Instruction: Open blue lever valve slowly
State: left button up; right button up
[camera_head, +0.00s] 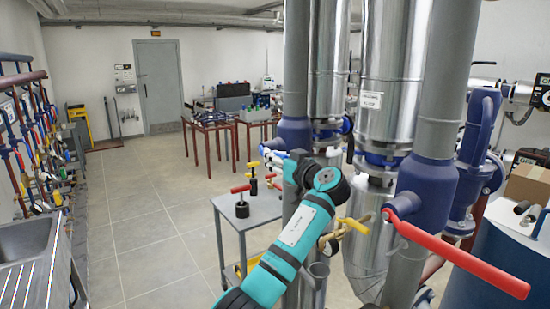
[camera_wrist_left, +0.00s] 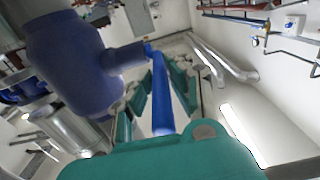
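The blue lever (camera_wrist_left: 161,95) runs lengthwise through the middle of the left wrist view. Its far end meets the stem of a dark blue valve body (camera_wrist_left: 75,62). My left gripper (camera_wrist_left: 163,88) is open, with teal fingers on both sides of the lever and a visible gap to it. In the head view, the dark blue valve body (camera_head: 294,132) sits on a grey vertical pipe, and a small part of the blue lever (camera_head: 271,153) shows at its left. My left gripper (camera_head: 292,168) is there, its fingers largely hidden. My right gripper is not in view.
A red lever (camera_head: 455,255) sticks out from another dark blue valve body at the right. Shiny metal tanks (camera_head: 392,70) and grey pipes stand close to my left arm. A grey cart (camera_head: 258,207) with small valves stands behind. The floor at left centre (camera_head: 150,220) is clear.

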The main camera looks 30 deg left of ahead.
pick_arm(q)
grip_shut()
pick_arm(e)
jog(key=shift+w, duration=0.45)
pick_arm(q)
jog(key=shift+r+b, duration=0.25)
jog(key=shift+b, duration=0.05)
jog(key=shift+r+g+h, duration=0.3)
jog(key=shift+r+h, duration=0.05)
jog(key=shift+h, duration=0.15)
jog(key=shift+a+r+h, duration=0.15)
jog(key=shift+r+h, duration=0.25)
jog(key=shift+r, duration=0.05)
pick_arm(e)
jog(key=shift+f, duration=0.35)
pick_arm(q)
jog(key=o, duration=0.7)
grip_release()
jog(key=shift+f, duration=0.1)
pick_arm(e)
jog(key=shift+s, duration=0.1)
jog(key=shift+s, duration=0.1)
